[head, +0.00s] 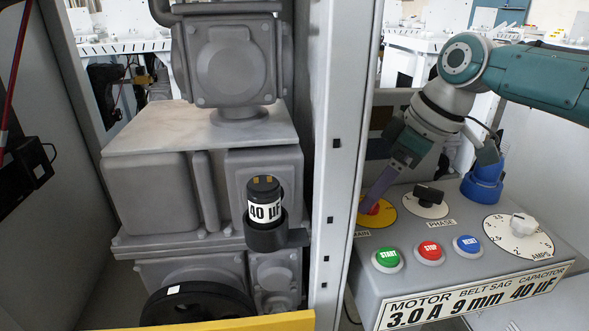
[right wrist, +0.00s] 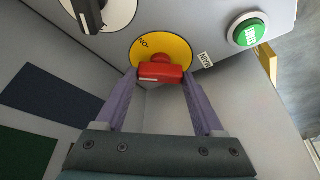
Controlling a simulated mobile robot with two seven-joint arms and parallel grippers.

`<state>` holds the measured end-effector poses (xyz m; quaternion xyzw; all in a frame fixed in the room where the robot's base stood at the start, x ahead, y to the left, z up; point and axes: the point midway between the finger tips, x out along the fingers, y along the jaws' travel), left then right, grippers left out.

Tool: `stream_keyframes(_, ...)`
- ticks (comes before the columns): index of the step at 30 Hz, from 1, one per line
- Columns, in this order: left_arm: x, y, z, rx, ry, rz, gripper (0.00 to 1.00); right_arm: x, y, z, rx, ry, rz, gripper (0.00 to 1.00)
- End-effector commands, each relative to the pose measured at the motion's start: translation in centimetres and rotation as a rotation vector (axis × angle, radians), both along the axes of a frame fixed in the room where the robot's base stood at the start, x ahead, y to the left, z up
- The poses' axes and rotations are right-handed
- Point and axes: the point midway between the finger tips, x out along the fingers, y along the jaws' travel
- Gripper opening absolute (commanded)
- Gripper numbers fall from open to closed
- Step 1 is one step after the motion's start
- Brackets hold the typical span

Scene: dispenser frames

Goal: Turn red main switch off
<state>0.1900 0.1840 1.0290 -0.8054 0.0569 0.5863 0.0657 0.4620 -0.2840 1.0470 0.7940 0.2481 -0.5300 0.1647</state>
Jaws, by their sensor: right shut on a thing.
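The red main switch (right wrist: 161,72) is a red handle on a round yellow plate (right wrist: 176,46), on the sloped face of the grey control box (head: 400,290). In the head view the yellow plate (head: 383,217) is at the box's left end, and the switch is partly hidden by my right gripper (head: 372,203). In the right wrist view, my right gripper (right wrist: 161,76) has its purple fingers on both sides of the red handle and is shut on it. The handle lies roughly level in that view. My left gripper is not in view.
The black phase knob (head: 430,194) is right of the switch. Green start (head: 387,259), red stop (head: 430,251) and blue reset (head: 468,245) buttons sit in front. A white amps dial (head: 523,224) is farther right. A metal post (head: 335,170) stands close left of the box.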

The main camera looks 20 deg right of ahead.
Motion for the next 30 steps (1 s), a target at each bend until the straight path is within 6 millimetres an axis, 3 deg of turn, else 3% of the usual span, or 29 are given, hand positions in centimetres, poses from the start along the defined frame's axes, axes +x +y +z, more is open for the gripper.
stream_keyframes(1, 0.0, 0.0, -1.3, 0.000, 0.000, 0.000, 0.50, 0.1, -0.1, -0.6, 0.001, -0.002, 0.041, 0.14)
stream_keyframes(18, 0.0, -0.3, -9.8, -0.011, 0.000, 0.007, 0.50, 0.3, -0.1, -0.7, 0.002, -0.002, 0.557, 0.14)
stream_keyframes(30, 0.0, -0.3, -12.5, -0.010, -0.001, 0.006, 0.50, 0.3, -0.2, -0.2, 0.000, 0.001, 0.718, 0.14)
